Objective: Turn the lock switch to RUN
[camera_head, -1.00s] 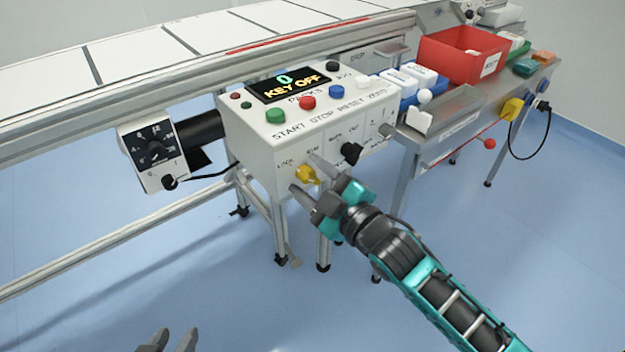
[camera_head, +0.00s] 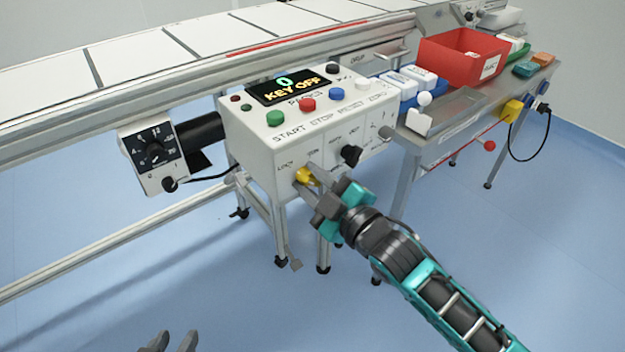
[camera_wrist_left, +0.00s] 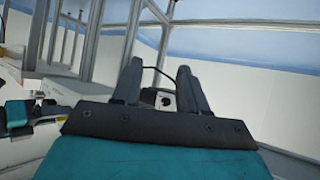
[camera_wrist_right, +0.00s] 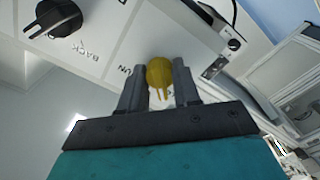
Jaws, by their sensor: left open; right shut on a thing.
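The yellow lock switch (camera_head: 306,177) sits on the front face of the white control box (camera_head: 262,158), between the LOCK and RUN lettering. The box's display (camera_head: 289,88) reads "0 KEY OFF". My right gripper (camera_head: 308,180) is at the switch, with its fingers shut around the yellow knob. In the right wrist view the yellow knob (camera_wrist_right: 160,74) lies between the two fingertips, with part of the RUN lettering just left of it. My left gripper (camera_head: 170,343) is open and empty at the bottom edge of the head view, away from the box; its fingers also show in the left wrist view (camera_wrist_left: 160,84).
A black selector knob (camera_head: 350,155) is right of the switch. Green, red, blue and white buttons line the box top. A dial unit (camera_head: 153,155) hangs at left under the conveyor (camera_head: 200,45). A side table with a red bin (camera_head: 462,58) stands right. The floor in front is clear.

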